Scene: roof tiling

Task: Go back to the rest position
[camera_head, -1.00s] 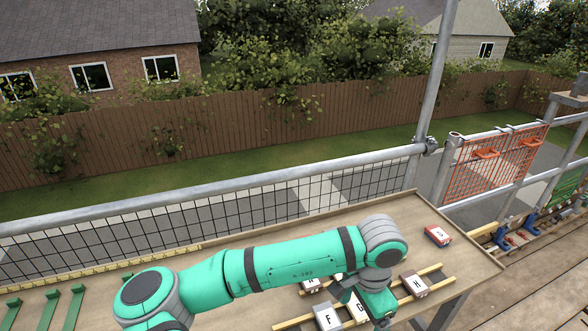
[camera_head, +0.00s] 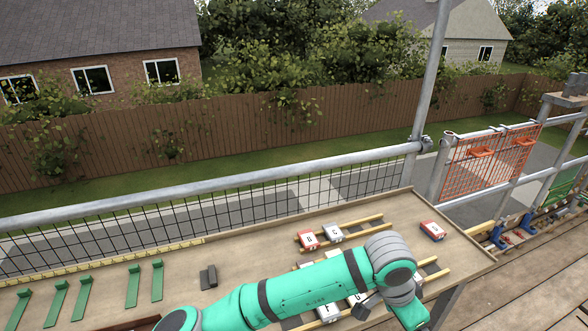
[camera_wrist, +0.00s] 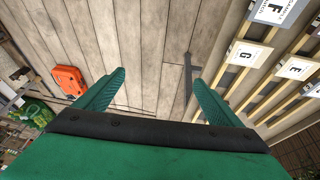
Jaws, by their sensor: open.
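My arm lies low across the right part of the bench in the head view. My gripper (camera_wrist: 156,78) is open and empty, its two green fingers spread apart in the wrist view. No tile is between the fingers. Lettered tiles lie on wooden battens to its right in that view: G (camera_wrist: 244,54), E (camera_wrist: 295,69) and F (camera_wrist: 275,10). In the head view, the fingertips are not clearly visible. Tiles B (camera_head: 308,240) and C (camera_head: 333,233) lie on the back battens. My forearm partly hides the front tiles.
A red-and-white tile (camera_head: 432,230) lies at the bench's (camera_head: 250,250) right end. Several green brackets (camera_head: 132,287) and a dark block (camera_head: 208,277) are on the left. A mesh guardrail (camera_head: 250,215) runs behind. An orange item (camera_wrist: 70,80) lies left of my gripper in the wrist view.

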